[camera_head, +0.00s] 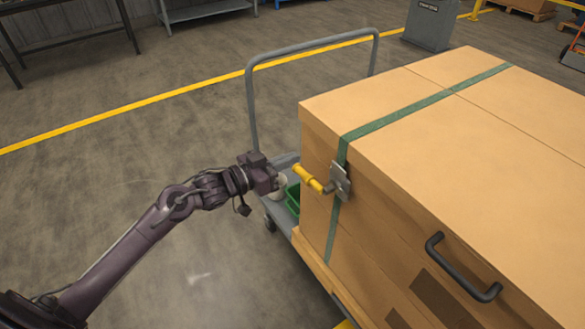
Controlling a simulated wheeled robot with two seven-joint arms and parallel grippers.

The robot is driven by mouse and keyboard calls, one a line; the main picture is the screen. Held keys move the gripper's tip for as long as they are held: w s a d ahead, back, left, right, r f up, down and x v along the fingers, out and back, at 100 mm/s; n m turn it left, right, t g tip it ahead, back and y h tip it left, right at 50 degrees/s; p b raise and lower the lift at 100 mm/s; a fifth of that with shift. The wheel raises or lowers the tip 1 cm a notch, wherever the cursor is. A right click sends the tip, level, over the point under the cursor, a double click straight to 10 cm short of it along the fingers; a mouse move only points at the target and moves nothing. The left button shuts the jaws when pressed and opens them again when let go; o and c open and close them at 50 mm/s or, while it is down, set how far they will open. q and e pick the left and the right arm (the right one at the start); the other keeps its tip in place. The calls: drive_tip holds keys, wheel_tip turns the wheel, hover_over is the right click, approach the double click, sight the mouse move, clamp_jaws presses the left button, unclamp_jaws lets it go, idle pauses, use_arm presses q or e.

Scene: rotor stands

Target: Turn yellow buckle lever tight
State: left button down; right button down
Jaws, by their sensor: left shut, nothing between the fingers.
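The yellow buckle lever (308,178) sticks out to the left from a metal buckle (340,182) on the near left corner of a large cardboard box (450,140). A green strap (400,112) runs over the box top and down its side through the buckle. My left gripper (280,183) is just left of the lever's free end, shut and empty. It appears apart from the lever, though the exact gap is hard to tell. My right gripper is not in view.
The box stands on a grey cart with a tall push handle (310,46) behind my gripper. A green bin (293,198) sits on the cart beside the box. A black handle (462,268) juts from the box side. Open floor lies left.

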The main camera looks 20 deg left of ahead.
sight(299, 174)
use_arm(q)
drive_tip(key=shift+w+d+f, duration=0.1)
drive_tip(key=shift+d+f, duration=0.1)
drive_tip(key=shift+f, duration=0.45)
drive_tip(key=shift+w+d+f, duration=0.15)
drive_tip(key=shift+f, duration=0.55)
drive_tip(key=shift+w+d+f, duration=0.1)
drive_tip(key=shift+d+f, duration=0.1)
drive_tip(key=shift+f, duration=0.45)
drive_tip(key=shift+f+n+p, duration=0.4)
drive_tip(key=shift+n+p, duration=0.05)
drive_tip(key=shift+n, duration=0.15)
drive_tip(key=shift+f+n+p, duration=0.5)
drive_tip(key=shift+f+n, duration=0.2)
drive_tip(key=shift+n, duration=0.3)
drive_tip(key=s+d+f+n+h+p, duration=0.1)
drive_tip(key=s+d+f+n+p, duration=0.2)
drive_tip(key=f+n, duration=0.4)
drive_tip(key=shift+s+d+f+n+p, duration=0.35)
drive_tip(key=shift+d+n+p, duration=0.6)
drive_tip(key=shift+n, duration=2.25)
drive_tip(key=shift+a, duration=0.1)
